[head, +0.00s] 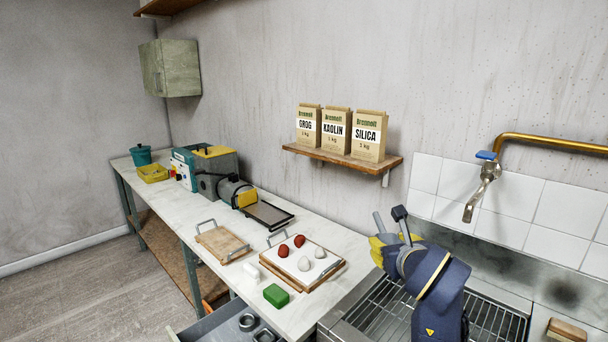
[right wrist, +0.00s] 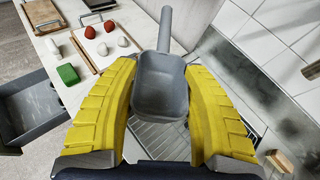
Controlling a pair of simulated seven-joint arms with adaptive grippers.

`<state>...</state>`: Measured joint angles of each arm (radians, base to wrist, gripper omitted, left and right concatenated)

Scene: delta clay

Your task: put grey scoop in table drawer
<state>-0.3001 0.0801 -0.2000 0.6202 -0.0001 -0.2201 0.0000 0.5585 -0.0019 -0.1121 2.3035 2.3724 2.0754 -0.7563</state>
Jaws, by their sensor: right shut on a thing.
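The grey scoop (right wrist: 160,82) is in my right gripper (right wrist: 160,70), between its two yellow fingers. Its bowl faces the right wrist camera and its handle points away. In the head view its grey handle (head: 379,222) sticks up beside the right gripper (head: 383,246), which is above the sink's metal rack. An open grey drawer (head: 204,327) is at the bottom of the head view, below the table's front edge. It holds dark ring-like items (head: 248,322). The drawer also shows at the left of the right wrist view (right wrist: 40,128). My left gripper is not in view.
The white table (head: 352,246) bears a wooden tray (head: 326,275) with red and white lumps, a green block (head: 276,295) and an empty board (head: 222,243). The tap (head: 482,190) juts out over the sink rack (head: 486,322). A shelf (head: 340,163) holds three bags.

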